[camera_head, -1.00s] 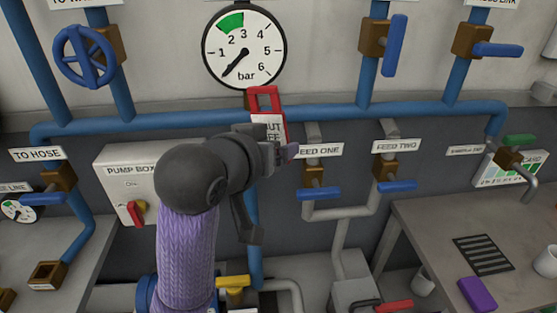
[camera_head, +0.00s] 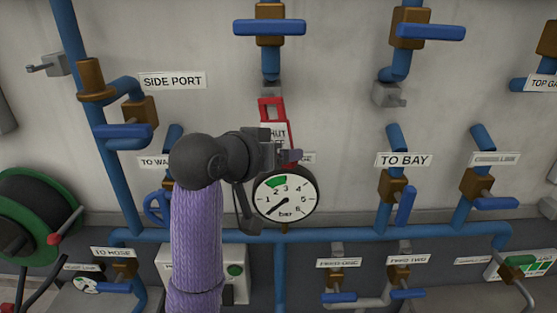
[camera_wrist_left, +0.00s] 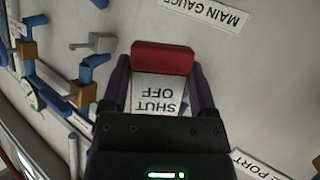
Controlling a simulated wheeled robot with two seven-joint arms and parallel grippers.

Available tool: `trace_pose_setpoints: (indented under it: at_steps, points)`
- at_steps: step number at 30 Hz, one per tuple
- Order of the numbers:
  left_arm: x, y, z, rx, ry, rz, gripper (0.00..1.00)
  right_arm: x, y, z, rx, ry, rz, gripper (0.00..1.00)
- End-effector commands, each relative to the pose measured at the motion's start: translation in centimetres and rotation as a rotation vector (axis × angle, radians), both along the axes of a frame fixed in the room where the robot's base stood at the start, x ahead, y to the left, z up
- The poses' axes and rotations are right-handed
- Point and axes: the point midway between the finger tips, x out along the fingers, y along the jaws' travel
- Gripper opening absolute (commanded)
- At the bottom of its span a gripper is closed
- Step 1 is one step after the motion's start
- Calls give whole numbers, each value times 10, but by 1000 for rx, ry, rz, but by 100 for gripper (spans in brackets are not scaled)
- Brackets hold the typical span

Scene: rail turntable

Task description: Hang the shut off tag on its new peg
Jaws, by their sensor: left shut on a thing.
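The shut off tag (camera_head: 272,112), white with a red frame at its top, is upright in front of the wall in the head view, just above the pressure gauge (camera_head: 285,194). My left gripper (camera_head: 287,152) is shut on its lower part. The left wrist view shows the tag's red top (camera_wrist_left: 162,58) and upside-down lettering between the dark fingers. A grey fitting (camera_head: 272,89) shows right behind the tag's top. I cannot tell whether the tag touches it. Other grey peg-like fittings are at right (camera_head: 390,95) and left (camera_head: 54,65). My right gripper is out of view.
Blue pipes and valve handles crowd the wall, with a blue-handled valve (camera_head: 269,27) above the tag and the TO BAY label (camera_head: 403,160) to the right. A green hose reel (camera_head: 35,215) stands at left. Bare wall lies between the upper pipes.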

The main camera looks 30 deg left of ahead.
Motion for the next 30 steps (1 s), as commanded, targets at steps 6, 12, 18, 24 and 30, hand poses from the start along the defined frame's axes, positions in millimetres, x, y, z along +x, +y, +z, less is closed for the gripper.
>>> trace_pose_setpoints:
  at_steps: [6, 12, 18, 24, 30]
  points:
    - [16, 10, -3, 0, -1, 1, 20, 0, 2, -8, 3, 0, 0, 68]
    - [30, 19, -4, -1, 0, 1, 20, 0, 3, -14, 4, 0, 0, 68]
    - [44, 27, -5, -1, 0, 2, 1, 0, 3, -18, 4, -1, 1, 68]
    - [58, 36, -5, -1, 0, 2, 1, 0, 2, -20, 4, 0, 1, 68]
    - [69, 42, -9, 0, 1, 1, 1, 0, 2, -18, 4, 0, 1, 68]
